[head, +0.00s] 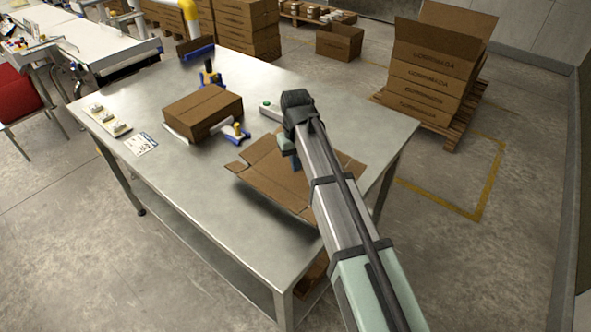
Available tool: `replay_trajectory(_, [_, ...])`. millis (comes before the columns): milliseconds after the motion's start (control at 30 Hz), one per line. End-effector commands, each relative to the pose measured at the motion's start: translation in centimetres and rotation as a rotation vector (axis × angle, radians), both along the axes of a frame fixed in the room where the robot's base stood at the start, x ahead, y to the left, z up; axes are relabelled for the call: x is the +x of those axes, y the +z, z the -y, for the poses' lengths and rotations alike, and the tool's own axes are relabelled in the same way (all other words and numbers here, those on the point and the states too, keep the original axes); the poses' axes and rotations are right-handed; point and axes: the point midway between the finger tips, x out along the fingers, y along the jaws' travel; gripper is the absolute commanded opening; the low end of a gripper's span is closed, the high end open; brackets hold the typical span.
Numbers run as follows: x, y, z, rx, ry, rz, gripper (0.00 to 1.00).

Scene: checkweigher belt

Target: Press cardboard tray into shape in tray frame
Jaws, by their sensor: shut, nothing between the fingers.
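The cardboard tray (262,172) shows as a brown, partly flat blank with flaps spread out, near the right side of the steel table. It looks tilted, with a dark shadow under its front edge. My gripper (296,164) points down at the blank and is shut and empty. Its tips are mostly hidden behind my arm, so I cannot tell whether they touch the cardboard. I cannot make out the tray frame; it may be hidden under the blank or behind my arm.
A closed brown carton (203,110) sits left of the blank, beside blue and yellow clamp-like parts (238,132). A pale bar with a green button (267,105) is behind the blank. A strip with small items (108,120) and a card (141,144) lie left. The front left tabletop is clear.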

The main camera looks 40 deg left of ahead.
Motion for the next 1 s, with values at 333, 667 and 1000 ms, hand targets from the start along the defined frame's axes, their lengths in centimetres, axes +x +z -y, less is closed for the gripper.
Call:
replay_trajectory(333, [0.0, -0.9, 0.0, -0.001, 0.0, 0.0, 0.0])
replay_trajectory(667, [0.0, -1.7, 0.0, -0.001, 0.0, 0.0, 0.0])
replay_trajectory(1000, [0.0, -2.5, 0.0, 0.0, 0.0, 0.0, 0.0])
